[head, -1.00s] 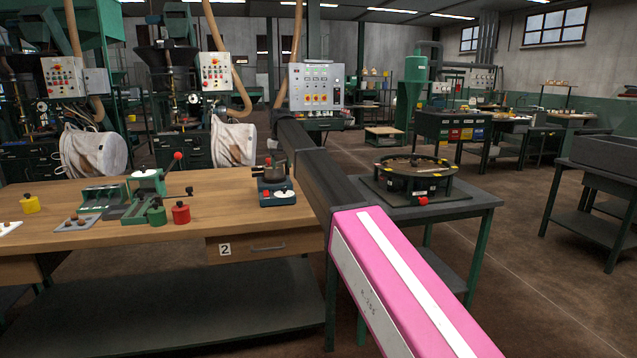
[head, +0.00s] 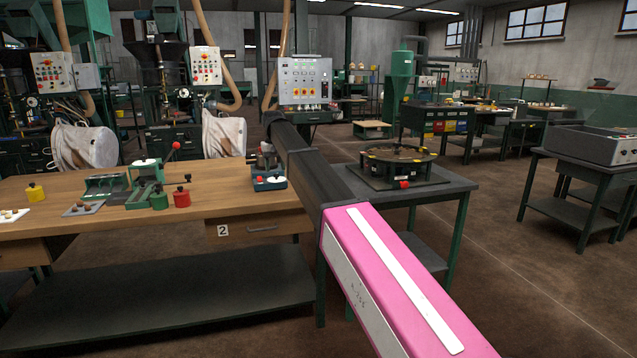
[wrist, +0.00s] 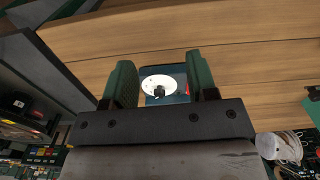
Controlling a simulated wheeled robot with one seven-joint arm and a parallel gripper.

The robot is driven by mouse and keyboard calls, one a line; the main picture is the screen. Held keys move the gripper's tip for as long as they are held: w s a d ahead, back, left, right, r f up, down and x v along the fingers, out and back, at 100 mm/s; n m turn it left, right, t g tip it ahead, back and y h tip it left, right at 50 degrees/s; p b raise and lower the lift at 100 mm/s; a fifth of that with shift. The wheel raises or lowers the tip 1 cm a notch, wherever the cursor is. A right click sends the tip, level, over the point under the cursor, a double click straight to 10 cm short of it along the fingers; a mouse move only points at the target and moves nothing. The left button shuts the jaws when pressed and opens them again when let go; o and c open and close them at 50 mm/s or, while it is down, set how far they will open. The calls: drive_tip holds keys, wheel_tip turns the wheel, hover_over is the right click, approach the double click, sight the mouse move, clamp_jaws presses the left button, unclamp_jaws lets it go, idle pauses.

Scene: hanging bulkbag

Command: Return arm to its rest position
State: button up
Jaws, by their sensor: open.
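My arm (head: 385,268), with a pink section and a dark far section, crosses the head view from the lower right toward the workbench (head: 225,201). My gripper (wrist: 160,82) shows in the wrist view with two green fingers apart and nothing held between them. Beyond the gap, a blue device with a white dial (wrist: 160,86) shows against the wooden bench. I cannot make out my fingers in the head view.
On the bench are a red pot (head: 181,198), a green press (head: 146,174) and a yellow pot (head: 36,193). A dark side table with a round turntable (head: 398,158) stands to the right. A control panel (head: 305,82) stands behind. The floor at right (head: 520,290) is clear.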

drive_tip(key=s+d+f+m, duration=0.1)
drive_tip(key=s+d+f, duration=0.6)
drive_tip(key=d+f, duration=0.4)
drive_tip(key=s+d+f+m, duration=0.1)
drive_tip(key=s+d+f, duration=0.5)
drive_tip(key=d+f, duration=0.45)
drive_tip(key=s+d+f+m, duration=0.1)
drive_tip(key=s+d+f, duration=0.6)
drive_tip(key=s, duration=0.4)
drive_tip(key=s+d+f, duration=0.7)
drive_tip(key=s+f, duration=0.2)
drive_tip(key=s, duration=0.3)
drive_tip(key=shift+s+f+m, duration=0.3)
drive_tip(key=shift+f+m, duration=0.05)
drive_tip(key=shift+m, duration=0.05)
drive_tip(key=shift+d, duration=0.1)
